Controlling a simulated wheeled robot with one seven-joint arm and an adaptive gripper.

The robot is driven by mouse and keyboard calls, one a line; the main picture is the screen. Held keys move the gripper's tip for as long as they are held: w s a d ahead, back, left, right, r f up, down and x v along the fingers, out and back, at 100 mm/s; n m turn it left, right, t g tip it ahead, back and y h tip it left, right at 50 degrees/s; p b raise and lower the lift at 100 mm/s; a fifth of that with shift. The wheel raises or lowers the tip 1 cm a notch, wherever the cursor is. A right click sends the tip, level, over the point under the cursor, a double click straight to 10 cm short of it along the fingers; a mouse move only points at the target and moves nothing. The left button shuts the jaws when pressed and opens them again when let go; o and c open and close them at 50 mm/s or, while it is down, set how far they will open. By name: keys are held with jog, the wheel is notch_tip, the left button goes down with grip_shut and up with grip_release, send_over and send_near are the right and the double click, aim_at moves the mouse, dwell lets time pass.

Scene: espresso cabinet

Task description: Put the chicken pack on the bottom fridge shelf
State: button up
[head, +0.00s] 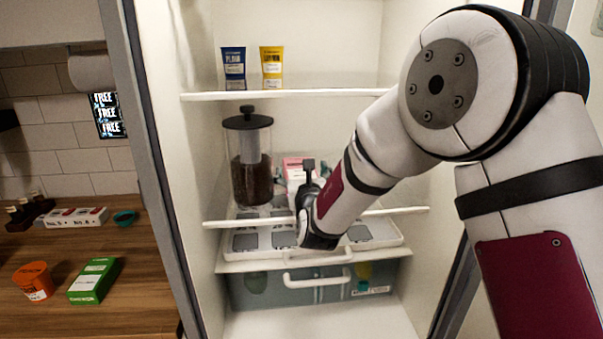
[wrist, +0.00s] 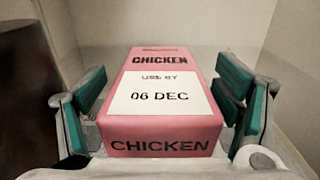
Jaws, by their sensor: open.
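The chicken pack (wrist: 161,130) is a pink box with a white "USE BY 06 DEC" label. In the wrist view it fills the middle, with its lettered end towards me. My gripper (wrist: 160,112) is open, with one teal-padded finger on each side of the pack and visible gaps between pads and pack. In the head view the pack (head: 293,164) is partly hidden behind my gripper (head: 296,175), inside the fridge on the middle shelf (head: 380,212). The lower shelf (head: 232,266) is below it, with a pale tray of grey squares (head: 240,243) on it.
A dark-filled canister (head: 251,180) stands just left of the pack. Two tubes, blue (head: 233,68) and yellow (head: 271,67), stand on the upper shelf (head: 205,97). A drawer (head: 300,292) with a white handle is under the lower shelf. My arm covers the fridge's right side.

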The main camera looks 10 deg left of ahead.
jog(key=b+v, duration=0.1)
jog(key=v, duration=1.1)
